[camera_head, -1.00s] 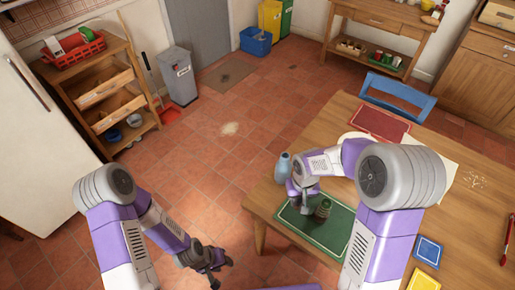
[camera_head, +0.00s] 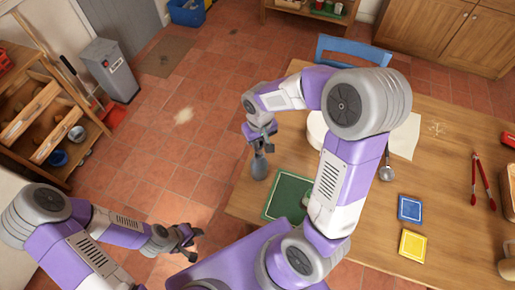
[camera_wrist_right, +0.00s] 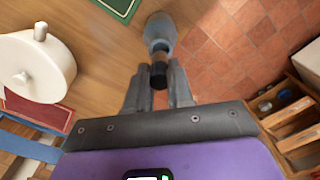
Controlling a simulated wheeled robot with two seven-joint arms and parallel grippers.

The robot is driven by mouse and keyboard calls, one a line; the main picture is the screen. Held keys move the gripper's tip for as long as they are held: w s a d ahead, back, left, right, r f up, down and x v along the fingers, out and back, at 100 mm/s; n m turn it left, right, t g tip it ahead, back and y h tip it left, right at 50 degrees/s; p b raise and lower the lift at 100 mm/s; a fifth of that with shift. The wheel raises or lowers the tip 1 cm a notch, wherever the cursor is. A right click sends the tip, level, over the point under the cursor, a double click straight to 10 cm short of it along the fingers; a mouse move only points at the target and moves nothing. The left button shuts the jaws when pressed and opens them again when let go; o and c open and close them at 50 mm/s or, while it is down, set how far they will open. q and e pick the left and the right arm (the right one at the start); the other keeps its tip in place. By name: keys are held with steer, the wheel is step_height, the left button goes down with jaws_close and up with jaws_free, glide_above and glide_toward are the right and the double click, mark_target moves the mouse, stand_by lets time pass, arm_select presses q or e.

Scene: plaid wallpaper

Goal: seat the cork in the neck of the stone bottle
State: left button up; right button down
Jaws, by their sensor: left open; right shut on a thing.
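The grey-blue stone bottle (camera_head: 259,167) stands upright near the table's left edge, and its neck and shoulder show in the right wrist view (camera_wrist_right: 160,32). My right gripper (camera_head: 264,145) is right above the bottle, pointing down, and it also shows in the right wrist view (camera_wrist_right: 159,88). It is shut on the dark brown cork (camera_wrist_right: 158,74), which lines up with the bottle's mouth. I cannot tell whether the cork's lower end is inside the neck. My left gripper (camera_head: 196,243) is open and empty, over the floor left of the table.
A green mat (camera_head: 276,204) lies right of the bottle, with a green object (camera_head: 307,198) on it partly hidden by my arm. A white round lidded thing (camera_wrist_right: 30,70) stands nearby. Blue (camera_head: 410,208) and yellow (camera_head: 412,245) squares lie farther right.

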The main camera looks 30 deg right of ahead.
mark_target(260, 150)
step_height(260, 150, down, 5)
steer(key=shift+r+b, duration=0.15)
steer(key=shift+b, duration=0.25)
steer(key=shift+w, duration=0.1)
steer(key=shift+f, duration=0.2)
steer(key=c, duration=1)
jaws_free()
